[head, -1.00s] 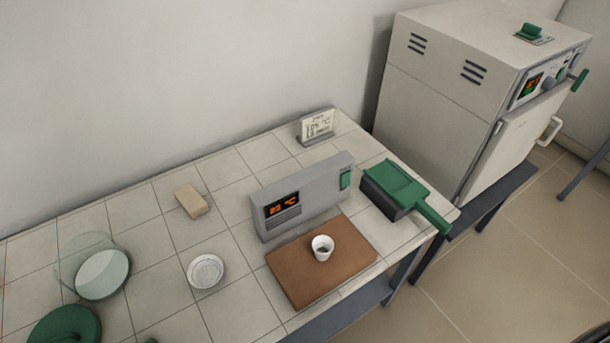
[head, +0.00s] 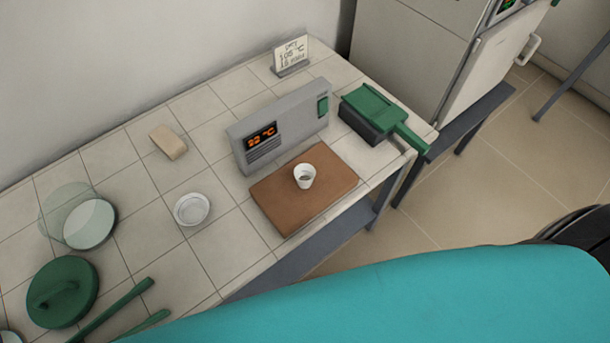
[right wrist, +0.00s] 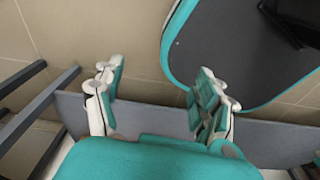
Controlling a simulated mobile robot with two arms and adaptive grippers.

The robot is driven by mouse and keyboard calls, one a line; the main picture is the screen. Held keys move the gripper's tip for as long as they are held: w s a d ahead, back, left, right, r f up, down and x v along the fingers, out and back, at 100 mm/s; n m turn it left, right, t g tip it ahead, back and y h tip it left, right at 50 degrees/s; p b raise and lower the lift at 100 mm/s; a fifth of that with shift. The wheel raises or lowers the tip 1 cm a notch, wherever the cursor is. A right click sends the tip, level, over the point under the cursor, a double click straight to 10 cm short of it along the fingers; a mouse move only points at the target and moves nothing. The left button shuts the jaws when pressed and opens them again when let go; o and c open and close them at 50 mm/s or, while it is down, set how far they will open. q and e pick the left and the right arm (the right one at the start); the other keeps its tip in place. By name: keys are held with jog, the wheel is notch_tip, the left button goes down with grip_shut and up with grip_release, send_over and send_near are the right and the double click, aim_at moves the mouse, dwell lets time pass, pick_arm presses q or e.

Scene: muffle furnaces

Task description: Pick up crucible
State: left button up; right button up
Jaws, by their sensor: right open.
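The crucible (head: 304,176) is a small white cup standing upright on a brown board (head: 278,214) near the table's front edge, in the head view. Something greyish shows inside it. My right gripper (right wrist: 152,98) is open and empty in the right wrist view, with floor and a dark table frame behind it. The crucible does not show in that view. In the head view a teal part of my arm fills the lower right, and no gripper shows there. My left gripper is in neither view.
A grey display unit (head: 282,124) stands just behind the board. A green-handled dark box (head: 366,116) is to its right. A white dish (head: 191,209), a beige block (head: 169,142), a glass dish (head: 89,226) and a green lid (head: 62,292) lie left. A furnace (head: 410,60) stands behind.

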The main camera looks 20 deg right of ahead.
jog(key=w+a+r+n+t+y+b, duration=0.1)
jog(key=w+a+r+t+y+b, duration=0.15)
jog(key=w+a+r+t, duration=0.5)
jog(key=m+t+h+b, duration=0.3)
jog(key=m+t+b, duration=0.15)
jog(key=t, duration=0.45)
send_near(308, 181)
jog(key=shift+h, duration=0.35)
jog(key=w, duration=0.2)
jog(key=w+p, duration=0.1)
jog(key=w, duration=0.1)
jog(key=w+a+p, duration=0.1)
jog(key=w, duration=0.1)
jog(key=shift+f, duration=0.4)
jog(key=shift+w+d, duration=0.1)
jog(key=shift+w, duration=0.5)
jog(key=shift+n, duration=0.25)
jog(key=w, duration=0.1)
jog(key=w+p, duration=0.1)
jog(key=w, duration=0.1)
jog(key=w+d, duration=0.1)
jog(key=w, duration=0.1)
jog(key=shift+r+p, duration=0.3)
jog(key=shift+w, duration=0.15)
jog(key=c, duration=1.3)
